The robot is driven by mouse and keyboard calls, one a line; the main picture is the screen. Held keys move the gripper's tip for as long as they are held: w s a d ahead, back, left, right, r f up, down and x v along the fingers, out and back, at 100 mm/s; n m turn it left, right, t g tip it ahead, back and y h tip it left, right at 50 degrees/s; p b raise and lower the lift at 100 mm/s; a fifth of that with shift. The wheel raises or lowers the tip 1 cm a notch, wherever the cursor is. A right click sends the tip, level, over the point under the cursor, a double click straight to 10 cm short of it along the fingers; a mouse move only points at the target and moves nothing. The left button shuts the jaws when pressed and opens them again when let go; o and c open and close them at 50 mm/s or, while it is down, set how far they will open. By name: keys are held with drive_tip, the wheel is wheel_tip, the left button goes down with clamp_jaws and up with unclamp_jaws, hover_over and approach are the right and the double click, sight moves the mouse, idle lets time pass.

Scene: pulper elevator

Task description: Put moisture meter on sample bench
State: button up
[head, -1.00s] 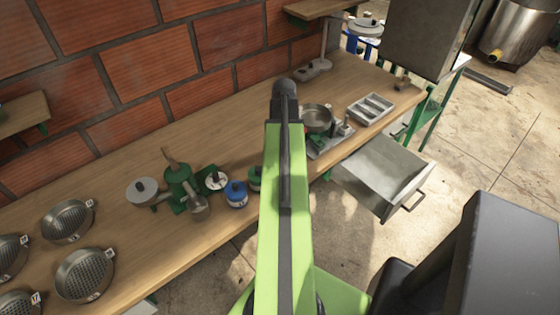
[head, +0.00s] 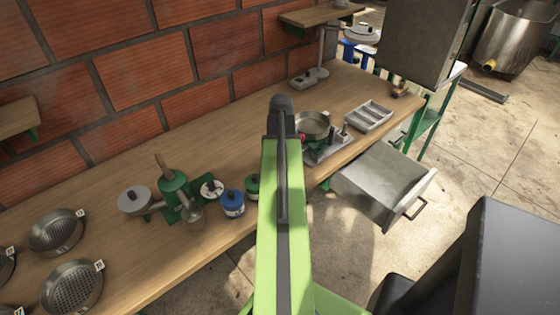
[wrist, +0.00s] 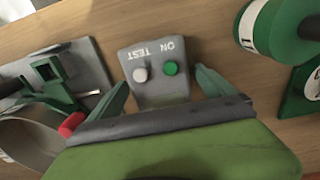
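A grey box (wrist: 155,65) marked ON and TEST, with a white and a green button, lies on the wooden bench in the wrist view; it looks like the moisture meter. My gripper (wrist: 163,78) is open, with one dark green finger on each side of the box's near part. Gaps show between the fingers and the box, and I see no grip on it. In the head view my arm hides the gripper and the box. The wooden bench (head: 110,175) runs along the brick wall; no label tells whether it is the sample bench.
A green jar (wrist: 275,30) stands right of the gripper; a grey-and-green device (wrist: 65,75) and a round metal pan (wrist: 28,140) are close on the left. A blue jar (head: 232,203), green hand mill (head: 175,190), grey tray (head: 369,116) and open drawer (head: 385,180) line the bench.

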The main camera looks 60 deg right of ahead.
wheel_tip(320, 180, up, 12)
drive_tip(key=p, duration=1.2)
drive_tip(key=shift+r, duration=0.2)
